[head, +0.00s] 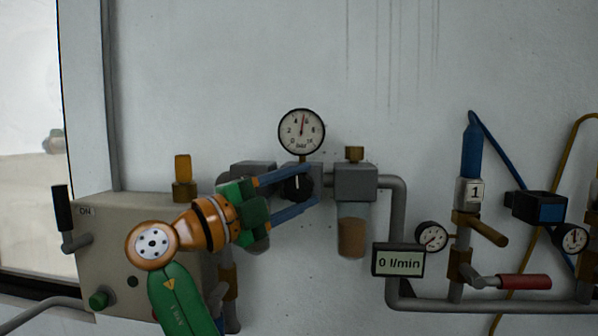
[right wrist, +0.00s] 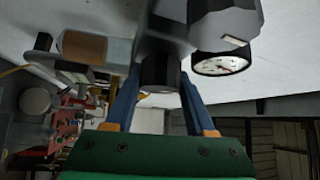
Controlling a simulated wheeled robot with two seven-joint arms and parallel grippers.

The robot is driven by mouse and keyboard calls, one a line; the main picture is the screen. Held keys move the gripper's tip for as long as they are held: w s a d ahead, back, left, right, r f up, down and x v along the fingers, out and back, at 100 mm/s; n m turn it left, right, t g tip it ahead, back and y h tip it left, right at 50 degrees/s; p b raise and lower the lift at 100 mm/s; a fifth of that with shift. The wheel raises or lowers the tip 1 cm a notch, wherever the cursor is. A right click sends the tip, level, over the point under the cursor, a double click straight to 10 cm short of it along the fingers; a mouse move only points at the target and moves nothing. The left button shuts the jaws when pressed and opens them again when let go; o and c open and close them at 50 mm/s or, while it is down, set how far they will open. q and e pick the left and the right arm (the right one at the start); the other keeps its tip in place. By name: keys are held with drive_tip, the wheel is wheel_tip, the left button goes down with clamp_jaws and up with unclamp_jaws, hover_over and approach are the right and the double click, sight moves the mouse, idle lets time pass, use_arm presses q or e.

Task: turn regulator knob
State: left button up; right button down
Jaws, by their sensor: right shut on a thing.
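The black regulator knob (head: 297,187) with a white mark sits under the round pressure gauge (head: 301,131) on the grey pipe assembly. The gauge needle points nearly straight up, near the 6. My right gripper (head: 312,186) reaches in from the left with its blue fingers shut on the knob, one above and one below. In the right wrist view the knob (right wrist: 160,73) stands between the two fingers (right wrist: 156,95), and the gauge (right wrist: 222,64) shows beyond it. My left gripper is not in view.
A grey filter body with a clear bowl (head: 352,230) hangs right of the knob. A display (head: 398,260) reads 0 l/min. A red-handled valve (head: 524,282) and a blue hose (head: 497,142) are farther right. A beige box with a lever (head: 62,210) is at left.

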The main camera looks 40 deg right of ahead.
sight(293, 190)
drive_tip(key=shift+r+y+p, duration=0.1)
drive_tip(key=shift+y+p, duration=0.2)
drive_tip(key=shift+y, duration=0.1)
drive_tip(key=shift+m, duration=0.3)
drive_tip(key=shift+c, duration=1.3)
unclamp_jaws()
drive_tip(key=shift+w, duration=0.1)
drive_tip(key=shift+a+f, duration=0.25)
drive_tip(key=shift+a, duration=0.05)
drive_tip(key=a+b, duration=0.1)
drive_tip(key=a, duration=0.5)
drive_tip(key=shift+w+a+f, duration=0.2)
drive_tip(key=shift+w+f, duration=0.15)
drive_tip(key=shift+d, duration=0.15)
